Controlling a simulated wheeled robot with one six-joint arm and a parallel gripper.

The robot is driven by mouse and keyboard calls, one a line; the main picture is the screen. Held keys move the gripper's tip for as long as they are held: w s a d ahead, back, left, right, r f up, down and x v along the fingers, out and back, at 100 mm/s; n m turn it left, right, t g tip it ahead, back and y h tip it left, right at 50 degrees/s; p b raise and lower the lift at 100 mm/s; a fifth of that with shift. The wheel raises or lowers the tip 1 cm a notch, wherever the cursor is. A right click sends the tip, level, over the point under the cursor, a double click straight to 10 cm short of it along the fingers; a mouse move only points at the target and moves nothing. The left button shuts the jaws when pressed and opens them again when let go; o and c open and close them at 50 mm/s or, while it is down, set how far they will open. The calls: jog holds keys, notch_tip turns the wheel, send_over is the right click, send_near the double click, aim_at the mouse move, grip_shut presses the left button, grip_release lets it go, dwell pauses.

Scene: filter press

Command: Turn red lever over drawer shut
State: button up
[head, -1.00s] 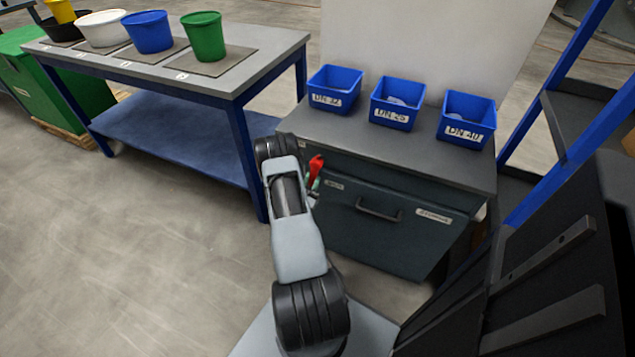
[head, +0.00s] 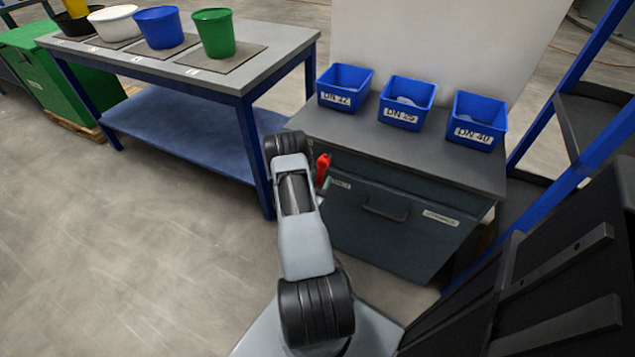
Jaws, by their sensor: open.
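The red lever (head: 322,169) shows just right of my arm, at the upper left of the dark grey cabinet front. Its visible part stands roughly upright, and its lower end and mount are partly hidden by my arm. A small greenish part shows just below it. The drawer (head: 420,232) with its dark bar handle (head: 385,210) is to the right of and below the lever and looks closed. My arm reaches up to the cabinet's left side. My gripper is hidden behind the arm, so contact with the lever cannot be seen.
Blue bins (head: 406,103) stand on the cabinet top (head: 340,135). A blue-framed table (head: 265,75) with coloured buckets is at the left. A blue rack (head: 580,135) and dark panels (head: 560,270) close in on the right. The floor at the left (head: 120,250) is clear.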

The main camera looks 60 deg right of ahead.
jog(key=shift+f, duration=0.1)
jog(key=a+f+b, duration=0.1)
jog(key=b, duration=0.2)
jog(key=shift+a+f+b, duration=0.1)
jog(key=shift+a+b, duration=0.1)
jog(key=shift+b, duration=0.15)
jog(key=b+v, duration=1.2)
jog(key=b, duration=0.2)
jog(key=shift+r, duration=0.3)
jog(key=shift+a, duration=0.1)
jog(key=shift+c, duration=0.4)
